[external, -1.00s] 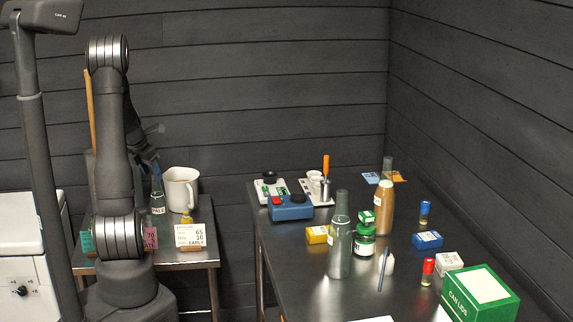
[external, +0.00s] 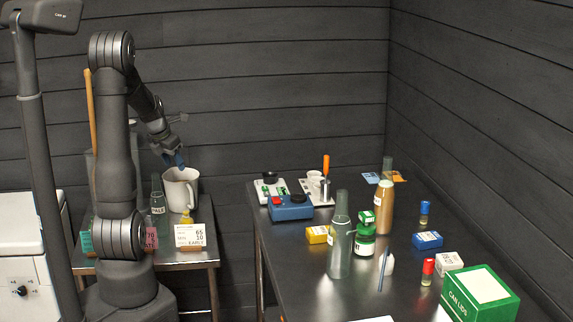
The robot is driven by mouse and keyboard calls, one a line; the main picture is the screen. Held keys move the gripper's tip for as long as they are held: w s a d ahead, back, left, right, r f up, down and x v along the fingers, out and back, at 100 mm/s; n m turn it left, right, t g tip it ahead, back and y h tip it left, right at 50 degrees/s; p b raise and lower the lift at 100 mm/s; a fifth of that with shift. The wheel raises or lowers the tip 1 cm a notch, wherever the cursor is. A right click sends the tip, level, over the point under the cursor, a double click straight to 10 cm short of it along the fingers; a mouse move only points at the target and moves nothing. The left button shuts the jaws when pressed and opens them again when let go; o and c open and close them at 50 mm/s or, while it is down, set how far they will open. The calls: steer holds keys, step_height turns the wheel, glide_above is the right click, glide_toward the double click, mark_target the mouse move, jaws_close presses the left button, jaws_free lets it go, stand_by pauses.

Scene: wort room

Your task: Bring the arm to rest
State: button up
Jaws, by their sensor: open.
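My gripper (external: 173,158) is in the external view above the small side table (external: 203,256), just over and slightly left of the rim of a white pitcher (external: 181,190). It is open, with blue on its fingers, and I see nothing held in it. A clear bottle marked PALE (external: 157,196) stands left of the pitcher, apart from the gripper. My arm rises from its base in front of this table and bends over at the top; it hides part of the table.
A white card (external: 190,235) stands at the side table's front. The larger steel table (external: 310,275) at right holds a blue device (external: 290,208), bottles, small boxes and a green box (external: 480,296). A pole stands at left. Air between the tables is clear.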

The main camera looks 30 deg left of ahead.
steer(key=d+r, duration=0.2)
steer(key=r, duration=0.9)
steer(key=d+r, duration=0.2)
steer(key=r, duration=0.9)
steer(key=w+d+m+h, duration=0.1)
steer(key=w+d+m, duration=0.1)
steer(key=w+d, duration=0.2)
steer(key=w+d+m, duration=0.2)
steer(key=w+d, duration=0.2)
steer(key=d, duration=0.6)
steer(key=shift+w+d+r+h, duration=0.15)
steer(key=shift+d+r+h, duration=0.1)
steer(key=shift+h, duration=0.15)
steer(key=shift+o, duration=0.2)
steer(key=shift+f, duration=0.1)
